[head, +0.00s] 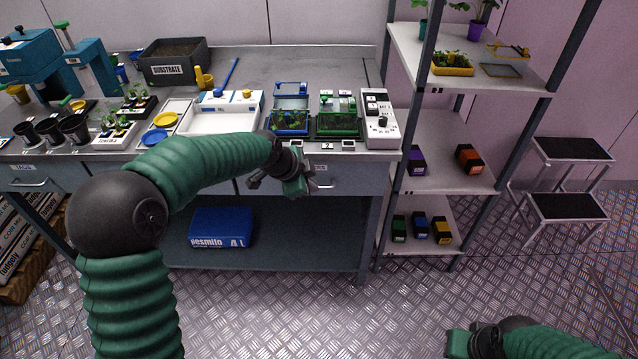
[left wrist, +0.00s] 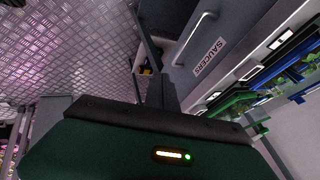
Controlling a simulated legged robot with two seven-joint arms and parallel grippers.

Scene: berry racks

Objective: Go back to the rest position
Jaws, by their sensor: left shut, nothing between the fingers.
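My left arm, green and ribbed, reaches in from the left in the head view. Its gripper (head: 258,181) is in front of the bench's drawer fronts, below the bench top, shut and empty. In the left wrist view my left gripper's dark fingers (left wrist: 158,88) point toward the bench and a drawer labelled SAUCERS (left wrist: 195,50). My right gripper (head: 462,343) shows at the bottom right of the head view, low over the floor. Its fingers are too unclear to tell their state.
The workbench (head: 310,75) carries a white tray (head: 205,122), blue and green racks, pots and a SUBSTRATE box (head: 175,62). A blue box (head: 222,228) sits on its lower shelf. A shelf rack (head: 455,155) and stools (head: 568,207) stand right. Floor in front is clear.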

